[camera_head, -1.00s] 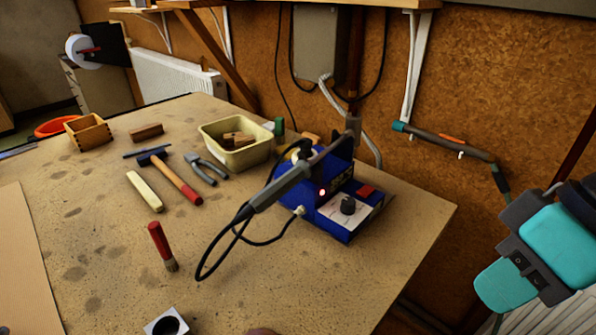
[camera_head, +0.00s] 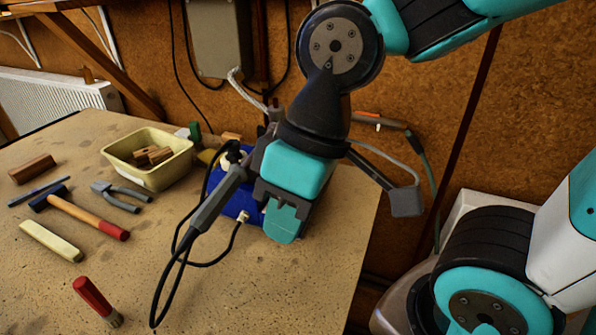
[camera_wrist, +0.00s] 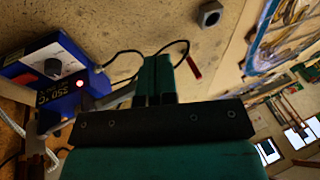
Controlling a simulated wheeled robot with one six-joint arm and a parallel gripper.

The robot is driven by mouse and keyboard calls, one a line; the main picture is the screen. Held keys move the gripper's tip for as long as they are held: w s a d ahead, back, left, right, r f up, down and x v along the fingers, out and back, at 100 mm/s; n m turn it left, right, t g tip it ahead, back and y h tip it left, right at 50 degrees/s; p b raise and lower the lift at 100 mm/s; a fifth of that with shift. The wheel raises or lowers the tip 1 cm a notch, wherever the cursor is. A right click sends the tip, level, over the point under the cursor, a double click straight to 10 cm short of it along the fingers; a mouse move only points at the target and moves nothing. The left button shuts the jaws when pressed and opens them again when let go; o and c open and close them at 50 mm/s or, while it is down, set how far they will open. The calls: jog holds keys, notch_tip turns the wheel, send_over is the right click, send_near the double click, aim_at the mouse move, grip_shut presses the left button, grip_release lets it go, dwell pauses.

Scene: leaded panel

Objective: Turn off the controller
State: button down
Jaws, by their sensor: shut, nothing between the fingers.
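The controller (camera_head: 240,203) is a blue box on the workbench, mostly hidden behind my arm in the head view. In the wrist view the controller (camera_wrist: 50,97) lies at the upper left, showing a white panel (camera_wrist: 25,61), a dark dial (camera_wrist: 53,66) and a lit red lamp (camera_wrist: 80,84). My gripper (camera_head: 281,233) is shut and empty, pointing down in front of the controller in the head view. In the wrist view the fingers (camera_wrist: 156,75) are together, to the right of the controller. Contact cannot be told.
A soldering iron (camera_head: 217,200) with a looping black cable stands beside the controller. A cream tub (camera_head: 148,173) holds wooden blocks. A hammer (camera_head: 88,217), pliers (camera_head: 122,195) and a red-handled brush (camera_head: 93,296) lie left. Bare benchtop lies in front.

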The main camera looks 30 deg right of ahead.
jog(key=w+d+r+m+h+p, duration=0.1)
jog(key=w+d+m+p, duration=0.25)
jog(key=w, duration=0.25)
jog(key=w+d+r+m+h+p, duration=0.1)
jog(key=w+d+r+m+p, duration=0.15)
jog(key=w+m, duration=0.3)
jog(key=w+d+f+m+h+p, duration=0.1)
jog(key=w+d+f+m+p, duration=0.2)
jog(key=w+d+m, duration=0.6)
jog(key=w+d, duration=0.1)
jog(key=d, duration=0.2)
jog(key=shift+d+f+g, duration=0.15)
jog(key=shift+g, duration=0.25)
jog(key=shift+f, duration=0.15)
jog(key=f+p, duration=0.1)
jog(key=f, duration=0.3)
jog(key=a+f+p, duration=0.1)
jog(key=f, duration=0.4)
jog(key=s+f+p, duration=0.1)
jog(key=f, duration=0.3)
jog(key=shift+a+f+p, duration=0.25)
jog(key=shift+f+p, duration=0.05)
jog(key=shift+p, duration=0.05)
